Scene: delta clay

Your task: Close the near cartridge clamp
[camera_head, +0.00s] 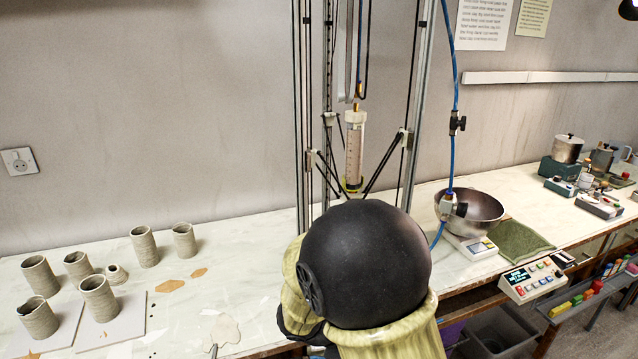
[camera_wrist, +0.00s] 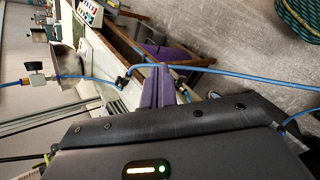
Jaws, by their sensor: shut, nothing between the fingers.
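A clear cartridge (camera_head: 354,150) with a white top collar stands upright in the tall delta printer frame (camera_head: 413,90). The head view does not show the fingers.
A blue hose (camera_head: 455,60) hangs right of the frame and crosses the wrist view. A metal bowl (camera_head: 480,207) sits on a scale, with a control box (camera_head: 532,279) at the table edge. Several clay cylinders (camera_head: 145,246) stand at left. A purple crate (camera_wrist: 168,52) is below the table.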

